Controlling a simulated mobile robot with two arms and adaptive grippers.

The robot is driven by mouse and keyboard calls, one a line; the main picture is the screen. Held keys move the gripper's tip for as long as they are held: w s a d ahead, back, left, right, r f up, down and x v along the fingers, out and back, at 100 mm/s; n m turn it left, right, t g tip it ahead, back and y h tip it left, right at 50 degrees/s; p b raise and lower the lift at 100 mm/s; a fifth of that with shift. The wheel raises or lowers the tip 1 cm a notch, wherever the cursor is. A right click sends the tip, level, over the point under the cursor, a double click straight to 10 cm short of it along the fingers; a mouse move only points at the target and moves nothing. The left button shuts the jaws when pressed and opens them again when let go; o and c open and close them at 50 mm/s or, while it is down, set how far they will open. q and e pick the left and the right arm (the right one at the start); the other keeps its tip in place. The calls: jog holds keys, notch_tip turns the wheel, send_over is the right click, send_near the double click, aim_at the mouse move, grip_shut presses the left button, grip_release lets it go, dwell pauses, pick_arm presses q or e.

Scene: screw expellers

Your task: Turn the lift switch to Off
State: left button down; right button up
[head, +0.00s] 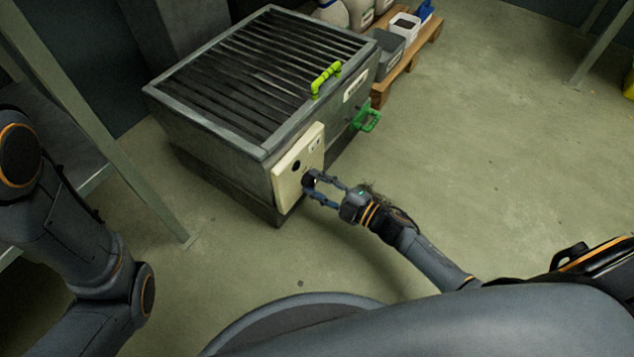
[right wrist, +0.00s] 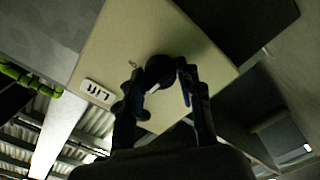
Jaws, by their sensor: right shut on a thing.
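The cream switch panel (head: 298,168) is on the near end of a grey metal bin with a slatted top. The lift switch is a dark round knob (right wrist: 159,68) on the panel face. My right gripper (head: 312,187) is at the panel's lower right, its fingers on both sides of the knob and shut on it.
The slatted bin (head: 215,125) has a lime-green handle (head: 326,79) on top and a green handle (head: 367,118) on its side. A wooden pallet (head: 408,70) with containers stands behind. A grey post frame is at the left. The floor at the right is clear.

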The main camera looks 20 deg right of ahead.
jog(key=shift+n, duration=0.5)
jog(key=o, duration=1.2)
jog(key=v, duration=1.2)
